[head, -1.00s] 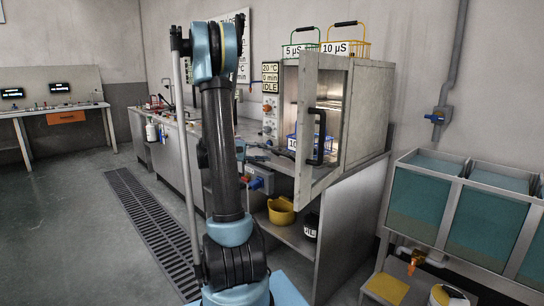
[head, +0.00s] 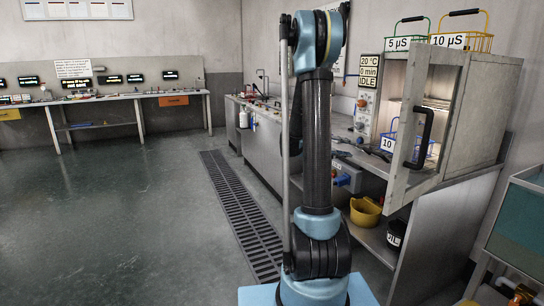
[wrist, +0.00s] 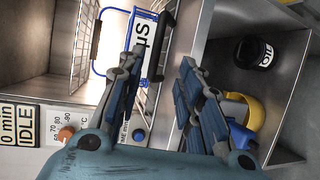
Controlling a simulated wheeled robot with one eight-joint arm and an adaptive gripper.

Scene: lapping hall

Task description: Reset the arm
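My arm stands upright in the middle of the head view, and its upper link hides part of the bench behind it. My gripper (wrist: 158,72) shows in the wrist view with its two fingers apart and nothing between the tips. In the head view the gripper is mostly hidden behind the arm, with dark finger parts (head: 368,148) showing just right of it, near the open oven. A blue wire basket (head: 404,143) with a white label stands inside the oven; it also shows beyond the fingers in the wrist view (wrist: 98,70).
The oven door (head: 412,125) stands open beside the arm. Green (head: 400,47) and yellow (head: 462,42) baskets sit on top. A yellow bucket (head: 365,211) and black jar (head: 396,234) are on the shelf below. Open floor (head: 120,220) lies left of the drain grate (head: 238,210).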

